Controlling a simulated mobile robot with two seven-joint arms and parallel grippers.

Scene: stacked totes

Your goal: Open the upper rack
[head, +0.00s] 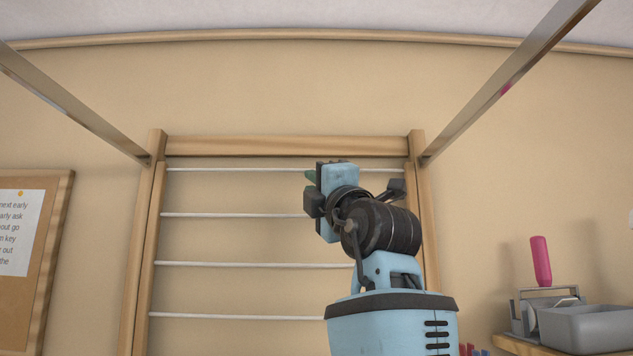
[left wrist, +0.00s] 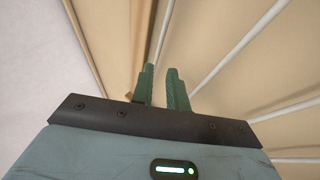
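The rack (head: 285,146) on the wall has a wooden frame with white crossbars. A metal strut (head: 80,112) runs from its top left corner and another (head: 510,82) from its top right corner, both toward the camera. My left gripper (head: 311,176) is in front of the upper part of the rack, near the top white bar (head: 230,170). In the left wrist view its two green fingers (left wrist: 161,68) are apart with a narrow gap. A white bar (left wrist: 161,38) lies beyond the fingertips; I cannot tell if they touch it. My right gripper is out of view.
A notice board (head: 50,250) hangs at the left. At the lower right, a shelf (head: 530,346) holds a grey bin (head: 588,326) and a pink bottle (head: 541,262). The wall above the rack is clear.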

